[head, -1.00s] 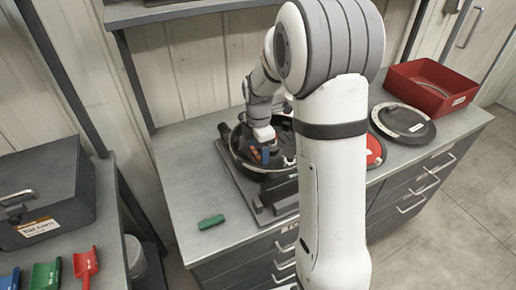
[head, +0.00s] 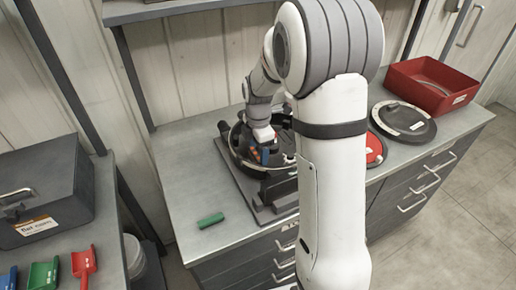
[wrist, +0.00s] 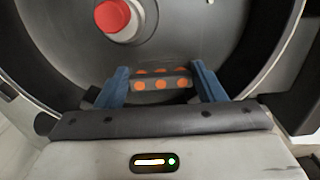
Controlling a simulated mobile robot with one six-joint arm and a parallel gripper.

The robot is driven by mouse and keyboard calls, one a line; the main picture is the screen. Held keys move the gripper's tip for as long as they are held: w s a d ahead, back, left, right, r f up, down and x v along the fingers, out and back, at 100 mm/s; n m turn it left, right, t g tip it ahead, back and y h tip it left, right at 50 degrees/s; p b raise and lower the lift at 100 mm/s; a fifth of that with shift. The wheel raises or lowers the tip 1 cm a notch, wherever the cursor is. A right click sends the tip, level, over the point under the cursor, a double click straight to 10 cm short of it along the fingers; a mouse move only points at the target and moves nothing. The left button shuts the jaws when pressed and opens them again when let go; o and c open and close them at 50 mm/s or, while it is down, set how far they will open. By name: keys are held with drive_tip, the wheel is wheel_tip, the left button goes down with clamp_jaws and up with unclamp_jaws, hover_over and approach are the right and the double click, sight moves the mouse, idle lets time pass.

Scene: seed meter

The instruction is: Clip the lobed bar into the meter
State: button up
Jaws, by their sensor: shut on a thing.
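The meter (head: 234,158) is a round black housing on a dark stand on the bench. In the wrist view its grey inner face (wrist: 225,45) fills the upper part, with a red knob (wrist: 113,16). My gripper (head: 262,155) is over the meter's open front. In the wrist view the blue fingers of my gripper (wrist: 160,80) are shut on the lobed bar (wrist: 172,78), a small grey piece with orange lobes. The bar is in front of the inner face; whether it touches the meter cannot be told. In the head view the bar is hidden.
A green block (head: 211,220) lies on the bench left of the meter. A red disc (head: 374,148), a black lid (head: 403,121) and a red tray (head: 400,80) are to the right. A grey box (head: 45,190) and small scoops (head: 84,262) are on the left bench.

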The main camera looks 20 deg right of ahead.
drive_tip(key=shift+f+b, duration=0.5)
drive_tip(key=shift+f, duration=0.05)
idle(1.3)
idle(0.3)
drive_tip(key=o, duration=1)
drive_tip(key=shift+c, duration=0.3)
wheel_tip(320, 180, up, 10)
drive_tip(key=p, duration=0.6)
drive_tip(key=shift+f, duration=0.2)
